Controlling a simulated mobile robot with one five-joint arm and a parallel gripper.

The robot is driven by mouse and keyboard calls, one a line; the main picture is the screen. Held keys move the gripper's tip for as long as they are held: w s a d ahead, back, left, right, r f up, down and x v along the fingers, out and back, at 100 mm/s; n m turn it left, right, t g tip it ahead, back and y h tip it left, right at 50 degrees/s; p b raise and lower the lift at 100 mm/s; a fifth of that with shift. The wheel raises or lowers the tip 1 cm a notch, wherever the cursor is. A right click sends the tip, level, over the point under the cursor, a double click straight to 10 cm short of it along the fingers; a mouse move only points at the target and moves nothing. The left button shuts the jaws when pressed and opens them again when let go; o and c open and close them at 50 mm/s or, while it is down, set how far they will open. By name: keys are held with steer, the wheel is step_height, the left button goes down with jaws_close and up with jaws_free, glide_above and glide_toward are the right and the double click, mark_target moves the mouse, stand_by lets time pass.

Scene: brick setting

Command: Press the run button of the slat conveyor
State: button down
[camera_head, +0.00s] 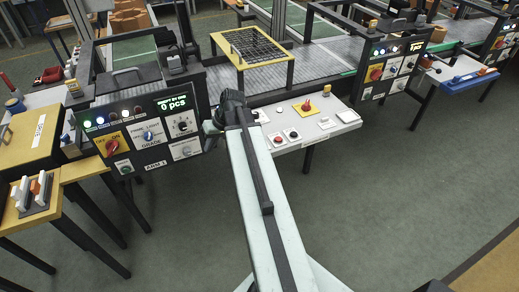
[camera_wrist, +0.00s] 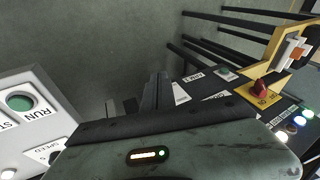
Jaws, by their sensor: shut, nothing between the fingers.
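The green run button (camera_wrist: 20,102) shows in the wrist view at the left, on a light grey panel (camera_wrist: 50,105) marked RUN. A partly cut-off second label and a SPEED knob (camera_wrist: 55,157) sit below it. My gripper (camera_wrist: 150,95) is shut and empty, with its dark fingers to the right of this panel and apart from the button. In the head view my gripper (camera_head: 211,127) is beside the right edge of the black control panel (camera_head: 150,130). I cannot pick out the run button there; my arm may hide it.
The black panel carries a red rotary switch (camera_head: 112,145), knobs and a "0 pcs" display. A white shelf (camera_head: 320,125) with several controls, including a red button (camera_head: 278,140), lies right of my arm. A yellow-framed grid (camera_head: 252,46) stands behind. The floor at right is clear.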

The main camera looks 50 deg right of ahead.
steer(key=s+d+r+m+t+b, duration=0.1)
steer(key=s+d+t, duration=0.1)
steer(key=d, duration=0.9)
steer(key=s+d+r+m+t+h+b, duration=0.1)
steer(key=s+d, duration=0.4)
steer(key=d, duration=0.7)
steer(key=shift+m+t, duration=0.6)
steer(key=shift+t, duration=0.4)
step_height(320, 180, down, 9)
steer(key=b, duration=0.9)
steer(key=shift+r, duration=0.1)
steer(key=shift+s+f+b, duration=0.15)
steer(key=shift+f+b, duration=0.2)
steer(key=shift+f, duration=0.05)
